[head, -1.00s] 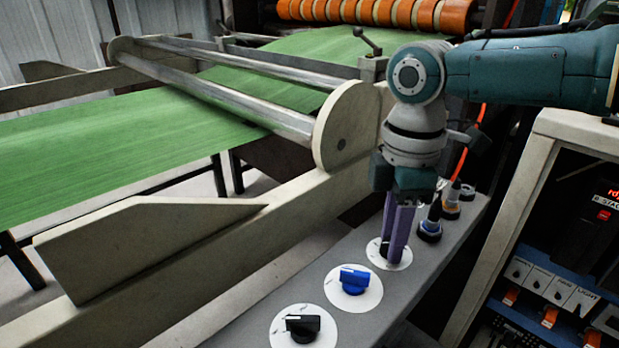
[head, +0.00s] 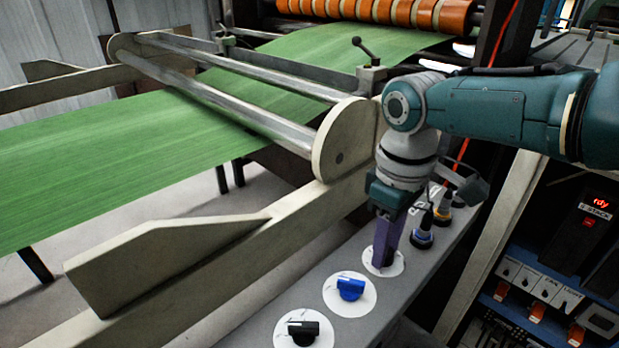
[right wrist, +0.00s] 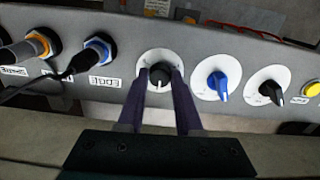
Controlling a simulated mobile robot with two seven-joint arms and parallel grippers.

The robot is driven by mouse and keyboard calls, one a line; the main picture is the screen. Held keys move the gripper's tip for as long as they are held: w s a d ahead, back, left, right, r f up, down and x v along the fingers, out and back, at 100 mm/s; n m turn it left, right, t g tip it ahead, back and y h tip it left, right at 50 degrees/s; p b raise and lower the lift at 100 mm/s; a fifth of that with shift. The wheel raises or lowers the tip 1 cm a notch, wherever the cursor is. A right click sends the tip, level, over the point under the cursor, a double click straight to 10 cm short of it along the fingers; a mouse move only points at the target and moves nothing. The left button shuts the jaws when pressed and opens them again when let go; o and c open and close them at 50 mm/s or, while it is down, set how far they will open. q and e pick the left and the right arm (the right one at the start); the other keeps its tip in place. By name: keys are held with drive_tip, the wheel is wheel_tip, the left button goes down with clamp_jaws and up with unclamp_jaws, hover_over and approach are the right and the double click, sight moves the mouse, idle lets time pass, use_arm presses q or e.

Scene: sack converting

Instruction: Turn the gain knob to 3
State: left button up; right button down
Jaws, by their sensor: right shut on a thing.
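Three knobs on round white dials stand in a row on the grey sloped panel (head: 398,300). My right gripper (head: 383,264) points down at the farthest dial (head: 399,265), its purple fingers hiding that knob in the head view. In the right wrist view the fingers (right wrist: 160,78) are shut on this black knob (right wrist: 159,80), one on each side, its white pointer mark toward the gripper. The blue knob (head: 350,289) and another black knob (head: 302,331) are untouched. I cannot read the dial numbers or which is named gain. My left gripper is not in view.
Cable connectors with blue (head: 422,236) and orange (head: 443,212) rings sit just beyond the gripped knob. A yellow button (right wrist: 312,89) shows at the wrist view's right edge. The cream frame and green web (head: 130,150) lie left; a cabinet (head: 540,260) stands right.

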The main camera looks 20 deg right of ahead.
drive_tip(key=shift+m, duration=0.3)
drive_tip(key=c, duration=0.6)
unclamp_jaws()
drive_tip(key=shift+o, duration=0.2)
wheel_tip(320, 180, up, 10)
drive_tip(key=p, duration=0.4)
drive_tip(key=shift+p, duration=0.35)
drive_tip(key=shift+a, duration=0.1)
